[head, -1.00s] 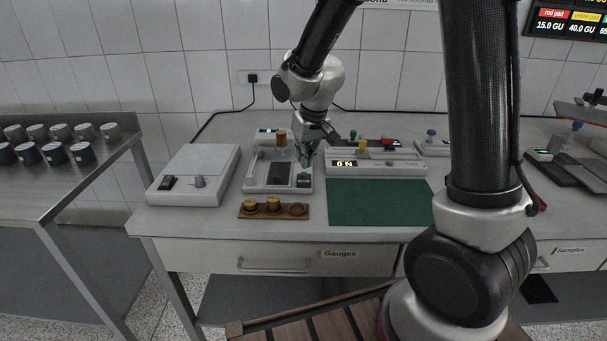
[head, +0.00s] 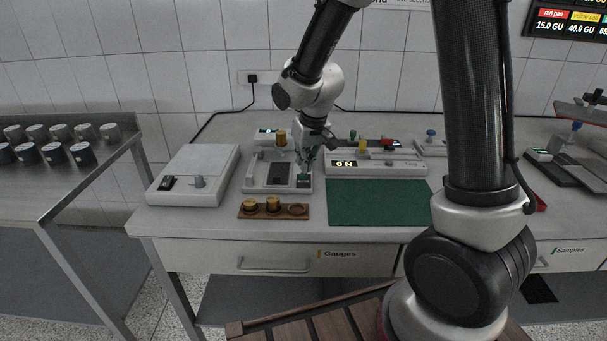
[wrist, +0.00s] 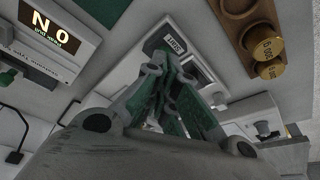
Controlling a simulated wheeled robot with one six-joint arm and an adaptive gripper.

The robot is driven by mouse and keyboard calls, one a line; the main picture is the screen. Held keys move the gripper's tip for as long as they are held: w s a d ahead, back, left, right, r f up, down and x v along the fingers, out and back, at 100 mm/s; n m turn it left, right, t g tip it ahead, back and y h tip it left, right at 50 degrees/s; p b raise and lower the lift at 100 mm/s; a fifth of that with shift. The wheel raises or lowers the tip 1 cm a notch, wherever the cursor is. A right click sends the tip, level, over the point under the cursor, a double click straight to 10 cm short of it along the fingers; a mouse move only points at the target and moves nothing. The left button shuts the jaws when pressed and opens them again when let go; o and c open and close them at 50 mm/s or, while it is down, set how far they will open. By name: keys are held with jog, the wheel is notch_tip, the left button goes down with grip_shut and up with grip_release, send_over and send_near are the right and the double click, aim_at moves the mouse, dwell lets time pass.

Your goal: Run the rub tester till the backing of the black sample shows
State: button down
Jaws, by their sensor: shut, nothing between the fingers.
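The rub tester (head: 263,187) is a white machine on the bench, left of the green mat. The black sample (head: 280,174) lies on its bed and looks dark, with no backing that I can make out. A brass weight (head: 281,137) stands at its back. My gripper (head: 305,171) is shut and empty, pointing down at the front right of the tester, over a small dark green control block (head: 304,182). In the wrist view, the closed fingertips (wrist: 166,58) are beside a label (wrist: 177,44) that seems to read START; they hide the button, so contact is unclear.
A wooden holder (head: 288,213) with brass weights sits in front of the tester. A white box (head: 193,176) with a knob stands to its left. A device with a lit display (head: 345,163) stands close on the right. The green mat (head: 380,203) is clear.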

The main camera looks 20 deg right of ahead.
jog(key=shift+f, duration=1.15)
dwell(0.9)
jog(key=v, duration=0.7)
jog(key=shift+s+d+r, duration=0.2)
jog(key=shift+s+d, duration=0.05)
jog(key=shift+d, duration=0.15)
jog(key=s+d+r, duration=0.4)
jog(key=s, duration=0.4)
jog(key=s+d+r+m, duration=0.1)
jog(key=s+d+r, duration=0.3)
jog(key=s, duration=0.4)
jog(key=s+d+r+m+t, duration=0.1)
jog(key=s+d+r, duration=0.3)
jog(key=s, duration=0.4)
jog(key=shift+d+r+h, duration=0.25)
jog(key=shift+d+h, duration=0.15)
jog(key=shift+d, duration=0.45)
